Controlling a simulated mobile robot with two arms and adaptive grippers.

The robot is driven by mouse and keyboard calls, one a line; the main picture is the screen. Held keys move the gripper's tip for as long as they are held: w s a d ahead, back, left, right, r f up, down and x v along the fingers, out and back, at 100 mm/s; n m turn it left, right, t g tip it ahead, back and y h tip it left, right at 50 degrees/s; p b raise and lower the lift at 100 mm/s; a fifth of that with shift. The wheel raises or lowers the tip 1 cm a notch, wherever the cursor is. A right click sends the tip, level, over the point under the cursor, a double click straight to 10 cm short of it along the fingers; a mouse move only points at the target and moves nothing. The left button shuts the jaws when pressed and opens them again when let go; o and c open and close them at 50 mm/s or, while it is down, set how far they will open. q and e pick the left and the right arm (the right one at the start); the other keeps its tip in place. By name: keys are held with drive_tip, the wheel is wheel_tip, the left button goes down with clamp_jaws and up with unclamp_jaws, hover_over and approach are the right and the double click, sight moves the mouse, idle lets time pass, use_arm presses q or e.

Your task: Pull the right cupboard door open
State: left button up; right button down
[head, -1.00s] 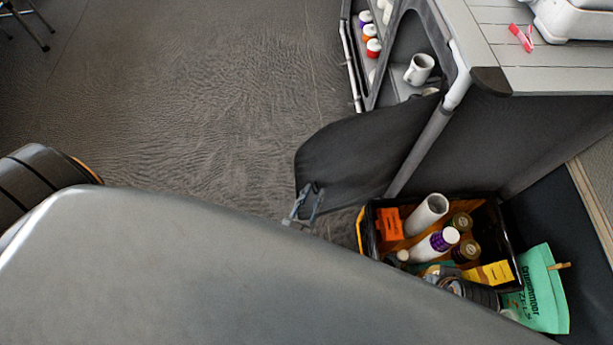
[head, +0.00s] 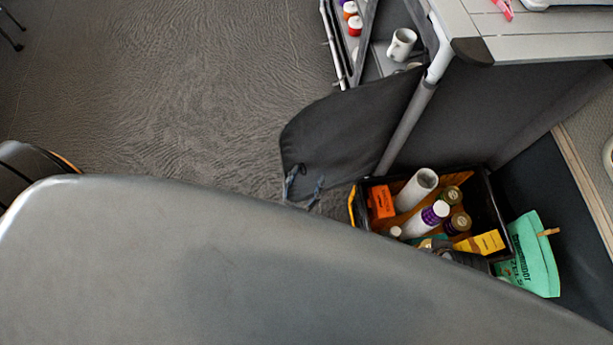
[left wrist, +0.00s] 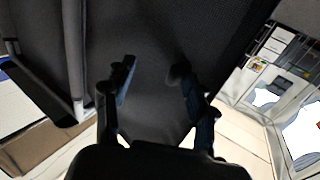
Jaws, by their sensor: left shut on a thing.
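The dark grey cupboard door (head: 345,130) stands swung out from a pale post at the cupboard's corner, over the floor. My left gripper (head: 304,186) is at the door's lower, free edge, with its two fingers showing against the dark panel. In the left wrist view the fingers (left wrist: 158,80) stand apart with dark panel (left wrist: 150,40) filling the space around them. The gripper is shut on the door; the exact contact is hard to make out. Most of the left arm is hidden behind a large grey surface low in the head view. My right gripper is not in view.
A black crate (head: 493,190) of bottles and boxes stands close to the door's right, with a green bag (head: 530,262) beside it. A white mug (head: 401,44) sits on the cupboard shelf. The floor (head: 170,90) left of the door is clear.

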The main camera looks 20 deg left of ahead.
use_arm(q)
drive_tip(key=s, duration=1.2)
